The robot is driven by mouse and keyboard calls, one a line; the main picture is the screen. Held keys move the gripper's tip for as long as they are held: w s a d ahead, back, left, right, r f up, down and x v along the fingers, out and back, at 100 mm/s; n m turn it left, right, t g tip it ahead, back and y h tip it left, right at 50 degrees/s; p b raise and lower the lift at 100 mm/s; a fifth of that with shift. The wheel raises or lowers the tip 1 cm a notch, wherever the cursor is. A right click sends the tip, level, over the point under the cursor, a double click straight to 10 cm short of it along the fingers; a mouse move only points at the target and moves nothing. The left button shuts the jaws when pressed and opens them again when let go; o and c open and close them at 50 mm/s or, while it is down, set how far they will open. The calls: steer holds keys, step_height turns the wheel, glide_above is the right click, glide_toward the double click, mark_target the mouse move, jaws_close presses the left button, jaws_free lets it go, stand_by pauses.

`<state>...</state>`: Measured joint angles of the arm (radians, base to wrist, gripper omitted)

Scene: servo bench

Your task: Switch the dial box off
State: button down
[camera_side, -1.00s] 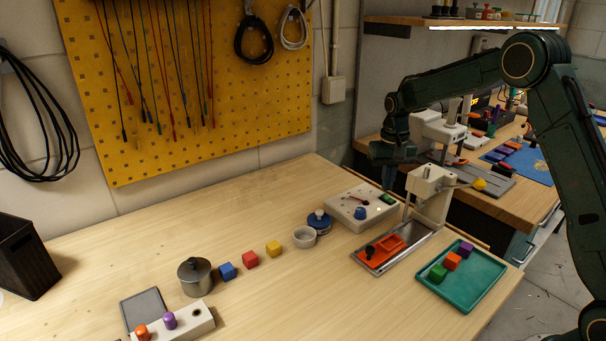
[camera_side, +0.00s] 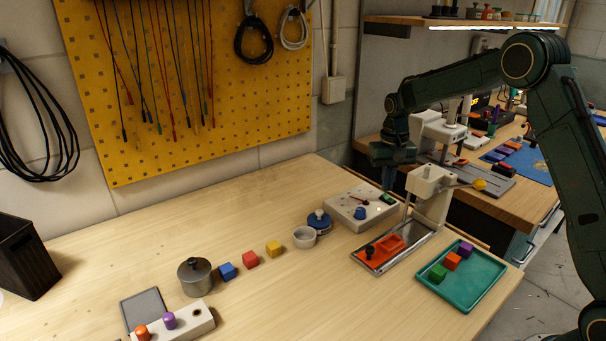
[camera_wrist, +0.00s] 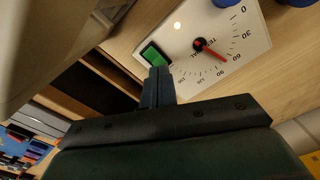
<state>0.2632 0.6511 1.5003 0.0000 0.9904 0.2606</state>
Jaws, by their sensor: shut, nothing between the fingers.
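The dial box (camera_side: 345,207) is a pale box at the back of the bench, with a blue knob (camera_side: 360,213) on it. In the wrist view its white face (camera_wrist: 250,48) carries a dial with a red needle (camera_wrist: 212,52) pointing near 60. A small light (camera_wrist: 178,25) glows on the face. A green rocker switch (camera_wrist: 153,55) sits in a dark frame at the box's edge. My gripper (camera_wrist: 160,72) is shut and empty, its fingertips right by the switch. Contact cannot be told. In the side view my gripper (camera_side: 387,188) points down over that end of the box.
A lever press (camera_side: 430,195) with an orange part in its metal tray stands right of the box. A blue-lidded container (camera_side: 319,219) and a pale cup (camera_side: 304,237) stand to its left. A teal tray (camera_side: 490,291) holds blocks at front right. The bench's middle front is clear.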

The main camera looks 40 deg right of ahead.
mark_target(386, 196)
steer(key=shift+f, duration=0.9)
stand_by(0.8)
steer(key=shift+r, duration=3.55)
